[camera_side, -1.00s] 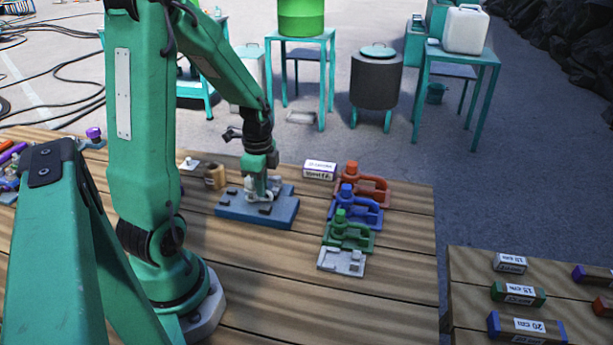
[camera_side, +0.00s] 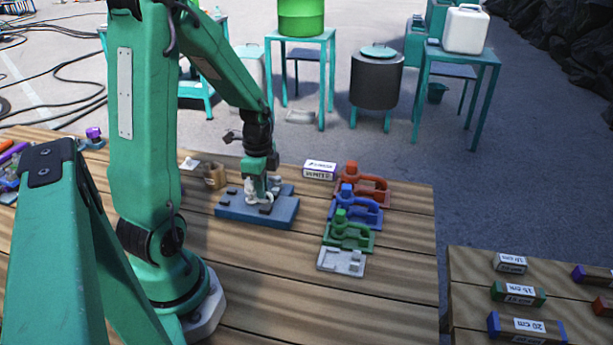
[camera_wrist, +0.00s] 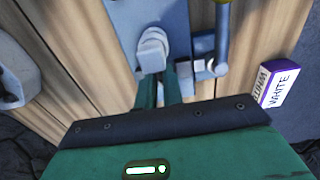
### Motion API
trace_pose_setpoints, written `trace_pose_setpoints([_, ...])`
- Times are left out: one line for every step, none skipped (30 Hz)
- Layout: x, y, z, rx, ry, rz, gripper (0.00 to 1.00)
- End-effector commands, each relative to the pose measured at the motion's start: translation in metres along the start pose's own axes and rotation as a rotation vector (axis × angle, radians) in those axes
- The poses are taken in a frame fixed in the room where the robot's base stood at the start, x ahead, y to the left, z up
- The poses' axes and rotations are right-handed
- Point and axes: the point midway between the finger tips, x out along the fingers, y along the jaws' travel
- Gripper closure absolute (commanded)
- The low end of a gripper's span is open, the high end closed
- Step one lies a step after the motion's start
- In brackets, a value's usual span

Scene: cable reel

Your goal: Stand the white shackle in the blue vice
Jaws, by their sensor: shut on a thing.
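The white shackle (camera_side: 253,197) is in my gripper (camera_side: 259,184), low over the blue vice (camera_side: 232,212). In the wrist view my gripper (camera_wrist: 165,80) has its green fingers shut at the shackle's pale rounded end (camera_wrist: 152,48). The vice (camera_wrist: 168,14) lies beyond it as a grey-blue plate, with a metal screw and handle (camera_wrist: 221,40) at its right. The shackle's lower part is largely hidden by my fingers and the vice parts. I cannot tell whether it rests on the vice.
Red (camera_side: 374,190), blue (camera_side: 366,212) and green (camera_side: 356,236) shackles sit in holders at the right, with an empty pale holder (camera_side: 341,261) nearest. A label block (camera_side: 319,170) reading WHITE stands behind the vice. A brown wooden item (camera_side: 214,176) is left of it.

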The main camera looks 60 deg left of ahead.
Motion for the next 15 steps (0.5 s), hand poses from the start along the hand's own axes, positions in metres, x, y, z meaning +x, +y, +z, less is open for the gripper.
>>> trace_pose_setpoints([0.0005,-0.0001,0.0000,0.000,0.000,0.000,1.00])
trace_pose_setpoints([0.0008,-0.0001,0.0000,0.000,0.000,0.000,1.00])
trace_pose_setpoints([0.0013,-0.0001,0.0000,0.000,0.000,-0.001,1.00])
trace_pose_setpoints([0.0016,-0.0002,0.0000,0.000,0.000,-0.001,1.00])
trace_pose_setpoints([0.0019,-0.0002,0.0000,0.000,0.000,-0.001,1.00])
trace_pose_setpoints([0.0023,-0.0002,0.0000,0.000,0.000,-0.001,1.00])
trace_pose_setpoints([0.0026,-0.0002,0.0000,0.000,0.000,-0.001,1.00])
trace_pose_setpoints([0.0029,-0.0002,0.0000,0.000,0.000,-0.001,1.00])
trace_pose_setpoints([0.0027,-0.0003,-0.0001,0.000,0.000,-0.001,0.84])
trace_pose_setpoints([0.0027,-0.0002,0.0000,0.000,0.000,-0.001,0.78])
trace_pose_setpoints([0.0027,-0.0002,0.0000,0.000,0.000,-0.001,0.72])
trace_pose_setpoints([0.0027,-0.0002,0.0000,0.000,0.000,-0.001,0.66])
trace_pose_setpoints([0.0027,-0.0002,0.0000,0.000,0.000,-0.001,0.66])
trace_pose_setpoints([0.0027,-0.0002,0.0000,0.000,0.000,-0.001,0.66])
trace_pose_setpoints([0.0027,-0.0002,0.0000,0.000,0.000,-0.001,0.66])
